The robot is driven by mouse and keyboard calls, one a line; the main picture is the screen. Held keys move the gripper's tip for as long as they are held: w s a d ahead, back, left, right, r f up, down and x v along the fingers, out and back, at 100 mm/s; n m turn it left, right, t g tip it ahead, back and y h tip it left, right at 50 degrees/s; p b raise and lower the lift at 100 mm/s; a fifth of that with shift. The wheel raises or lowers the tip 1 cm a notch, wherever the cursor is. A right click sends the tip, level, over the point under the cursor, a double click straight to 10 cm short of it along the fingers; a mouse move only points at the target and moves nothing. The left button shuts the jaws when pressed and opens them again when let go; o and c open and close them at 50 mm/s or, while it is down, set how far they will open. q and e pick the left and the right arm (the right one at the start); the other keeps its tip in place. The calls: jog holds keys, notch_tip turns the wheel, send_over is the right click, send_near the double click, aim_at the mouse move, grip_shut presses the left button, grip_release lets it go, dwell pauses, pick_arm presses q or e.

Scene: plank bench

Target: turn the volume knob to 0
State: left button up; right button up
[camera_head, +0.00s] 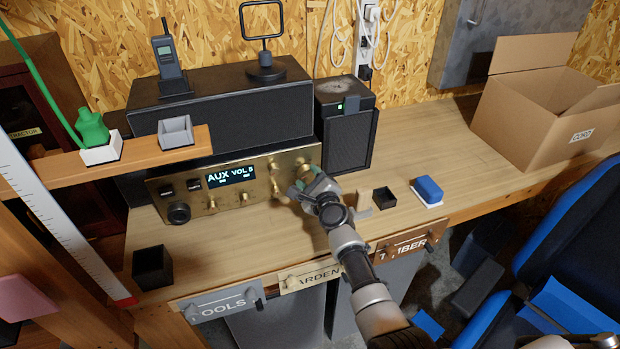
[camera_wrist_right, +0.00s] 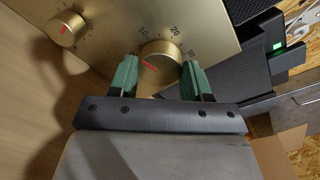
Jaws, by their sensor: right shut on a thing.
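The brass-fronted amplifier (camera_head: 240,190) stands on the bench with a lit display (camera_head: 230,176) that reads "AUX VOL" and a digit that looks like 8. The volume knob is mostly hidden behind my right gripper (camera_head: 310,186) in the head view. In the right wrist view the brass knob (camera_wrist_right: 160,58) shows a red mark, with a printed scale of 10, 20 and 30 around it. My right gripper (camera_wrist_right: 160,78) has its two green fingers on either side of this knob, shut on it. My left gripper is not in view.
A second brass knob (camera_wrist_right: 67,28) with a red mark sits to the left in the wrist view. A black speaker (camera_head: 345,130) stands right of the amplifier. A small black box (camera_head: 384,199) and a blue block (camera_head: 429,189) lie right of my arm. A cardboard box (camera_head: 530,110) stands farther right.

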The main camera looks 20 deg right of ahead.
jog(key=n, duration=0.6)
jog(key=shift+h+p, duration=0.3)
jog(key=shift+n, duration=0.3)
jog(key=o, duration=0.9)
jog(key=shift+s, duration=0.15)
jog(key=shift+s+a, duration=0.1)
jog(key=shift+s, duration=0.25)
jog(key=s, duration=0.9)
jog(key=shift+s+d+r, duration=0.3)
jog(key=shift+s, duration=0.1)
